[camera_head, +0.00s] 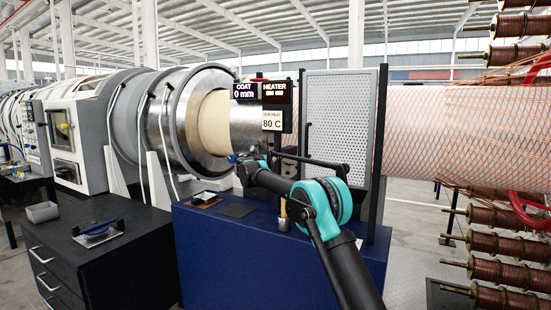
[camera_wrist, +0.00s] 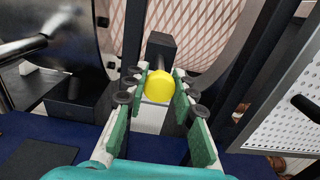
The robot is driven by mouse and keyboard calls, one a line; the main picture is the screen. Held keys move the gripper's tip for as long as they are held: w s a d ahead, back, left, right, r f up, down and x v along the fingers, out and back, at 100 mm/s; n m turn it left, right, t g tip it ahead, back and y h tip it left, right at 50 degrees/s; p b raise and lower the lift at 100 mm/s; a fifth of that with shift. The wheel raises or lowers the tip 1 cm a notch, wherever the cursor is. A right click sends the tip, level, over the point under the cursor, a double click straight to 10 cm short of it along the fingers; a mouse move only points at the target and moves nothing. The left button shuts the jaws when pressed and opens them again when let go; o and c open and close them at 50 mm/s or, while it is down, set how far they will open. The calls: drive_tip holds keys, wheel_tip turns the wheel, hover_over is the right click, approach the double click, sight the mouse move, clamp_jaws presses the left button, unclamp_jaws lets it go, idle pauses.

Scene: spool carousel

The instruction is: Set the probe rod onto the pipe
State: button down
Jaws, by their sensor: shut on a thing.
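The pipe (camera_head: 440,125) is a large pale cylinder with a pinkish diamond mesh, lying across the head view; it also fills the top of the wrist view (camera_wrist: 215,35). My gripper (camera_wrist: 160,80) has green-padded fingers shut on a yellow rounded piece (camera_wrist: 158,87), which appears to be the end of the probe rod. A dark block shows just beyond the yellow piece; I cannot tell whether it belongs to the rod. The rod's length is hidden. In the head view my gripper (camera_head: 247,168) is small, in front of the pipe and below the displays. Contact with the pipe cannot be told.
A perforated panel (camera_head: 328,125) stands right of my gripper and close by in the wrist view (camera_wrist: 285,115). Display boxes (camera_head: 276,95) read 0 mm and 80 C. A blue cabinet (camera_head: 215,255) is below. Wire spools (camera_head: 500,245) stand right; a black drawer cabinet (camera_head: 95,250) stands left.

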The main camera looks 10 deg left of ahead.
drive_tip(key=x, duration=0.3)
drive_tip(key=c, duration=1.2)
unclamp_jaws()
drive_tip(key=v, duration=1.2)
